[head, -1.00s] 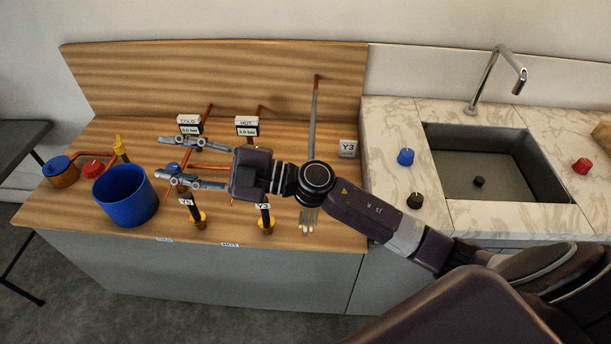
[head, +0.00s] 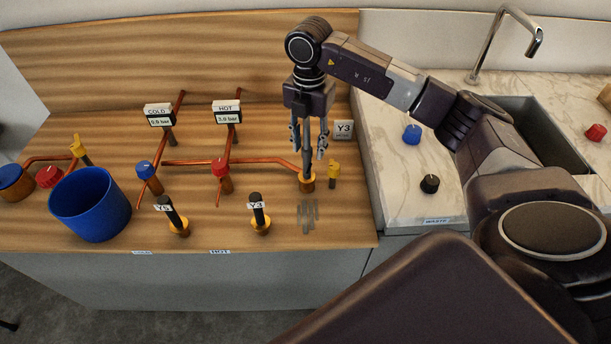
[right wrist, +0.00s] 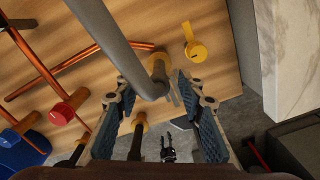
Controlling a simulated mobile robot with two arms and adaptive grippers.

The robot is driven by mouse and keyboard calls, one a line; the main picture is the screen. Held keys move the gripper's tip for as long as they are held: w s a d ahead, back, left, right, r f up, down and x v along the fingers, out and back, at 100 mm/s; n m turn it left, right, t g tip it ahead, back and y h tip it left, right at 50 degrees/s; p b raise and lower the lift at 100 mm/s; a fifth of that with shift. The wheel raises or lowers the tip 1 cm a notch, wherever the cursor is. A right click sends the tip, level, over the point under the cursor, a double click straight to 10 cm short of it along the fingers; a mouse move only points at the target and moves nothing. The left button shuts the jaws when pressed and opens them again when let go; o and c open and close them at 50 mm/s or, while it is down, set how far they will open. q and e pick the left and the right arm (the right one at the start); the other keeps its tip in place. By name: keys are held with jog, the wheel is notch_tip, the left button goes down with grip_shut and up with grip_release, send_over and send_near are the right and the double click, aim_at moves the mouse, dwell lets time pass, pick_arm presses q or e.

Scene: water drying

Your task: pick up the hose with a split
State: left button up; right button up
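No split can be made out on any hose here, so I cannot tell which piece is the split hose. A grey bent tube (right wrist: 118,48) runs from the upper left of the right wrist view down to a bend between the fingers. In the head view its lower end (head: 307,164) stands by a brass collar. My right gripper (head: 309,150) points down there; in the right wrist view it (right wrist: 160,102) is open, fingers either side of the bend, with gaps visible. My left gripper is not seen.
A yellow valve (head: 333,171) stands just right of the brass collar (head: 307,183). Copper pipes with a red knob (head: 221,168) and blue knob (head: 145,171) lie left. A blue bucket (head: 90,205) is far left.

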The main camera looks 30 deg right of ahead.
aim_at(307, 168)
jog(key=shift+f, duration=0.3)
jog(key=f+p, duration=0.1)
jog(key=f, duration=0.1)
jog(key=f+p, duration=0.1)
jog(key=f, duration=0.3)
jog(key=shift+s+a+f+p, duration=0.15)
jog(key=shift+s+a+p, duration=0.1)
jog(key=shift+a+p, duration=0.15)
jog(key=shift+w+f, duration=0.1)
jog(key=shift+f, duration=0.45)
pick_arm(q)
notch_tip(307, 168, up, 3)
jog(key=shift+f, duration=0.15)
pick_arm(e)
grip_shut()
